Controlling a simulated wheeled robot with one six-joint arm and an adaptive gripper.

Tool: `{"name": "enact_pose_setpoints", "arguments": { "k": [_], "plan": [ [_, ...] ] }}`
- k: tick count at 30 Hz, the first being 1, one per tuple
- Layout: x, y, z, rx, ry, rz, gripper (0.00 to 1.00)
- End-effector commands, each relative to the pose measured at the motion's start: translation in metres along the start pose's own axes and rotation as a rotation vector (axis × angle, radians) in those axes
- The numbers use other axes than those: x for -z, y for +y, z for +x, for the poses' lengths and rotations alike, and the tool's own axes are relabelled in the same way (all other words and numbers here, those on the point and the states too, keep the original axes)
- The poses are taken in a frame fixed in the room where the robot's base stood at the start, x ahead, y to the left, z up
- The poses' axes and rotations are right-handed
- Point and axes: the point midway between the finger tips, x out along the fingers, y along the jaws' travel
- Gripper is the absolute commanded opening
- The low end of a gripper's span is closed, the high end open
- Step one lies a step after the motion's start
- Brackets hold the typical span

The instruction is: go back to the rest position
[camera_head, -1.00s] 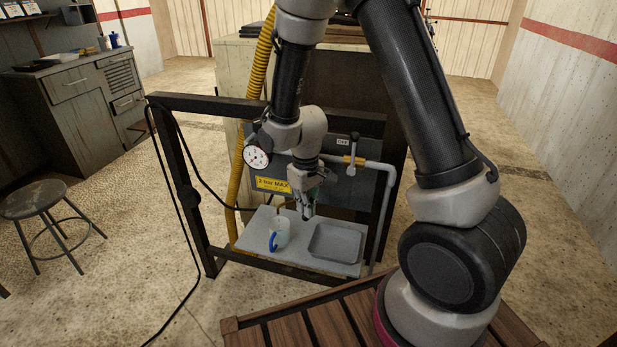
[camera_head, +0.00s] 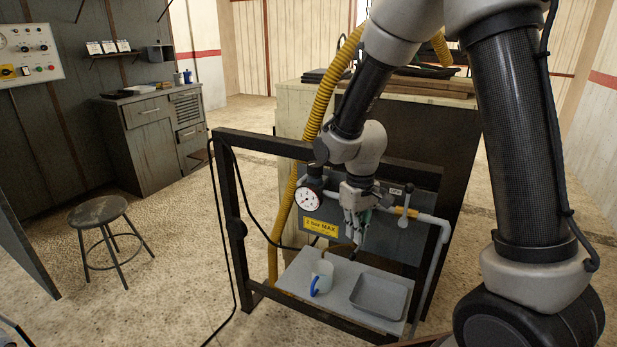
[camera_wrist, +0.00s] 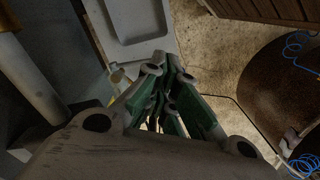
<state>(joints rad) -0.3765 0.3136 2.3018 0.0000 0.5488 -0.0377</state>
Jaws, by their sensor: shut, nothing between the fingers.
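My gripper (camera_head: 355,242) is shut and empty in the head view.
A dark frame (camera_head: 228,215) carries a dial gauge (camera_head: 309,198), a yellow sign (camera_head: 320,228) and a lever valve (camera_head: 405,208). A stool (camera_head: 98,211) stands left; floor between is clear.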

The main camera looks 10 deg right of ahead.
Motion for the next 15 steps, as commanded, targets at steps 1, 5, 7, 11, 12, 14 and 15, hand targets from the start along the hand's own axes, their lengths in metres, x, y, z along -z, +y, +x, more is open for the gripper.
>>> {"name": "enact_pose_setpoints", "arguments": {
  "k": [1,5,7,11,12,14,15],
  "plan": [
    [-0.008,0.000,0.001,0.001,-0.030,0.004,0.00],
    [-0.045,-0.001,-0.009,0.004,-0.121,0.017,0.00],
    [-0.062,0.003,-0.028,0.005,-0.126,0.036,0.00],
    [-0.092,0.014,-0.066,0.008,-0.104,0.085,0.00],
    [-0.102,0.018,-0.078,0.008,-0.088,0.103,0.00],
    [-0.118,0.023,-0.097,0.007,-0.059,0.133,0.00],
    [-0.130,0.027,-0.110,0.007,-0.036,0.155,0.00]
  ]
}}
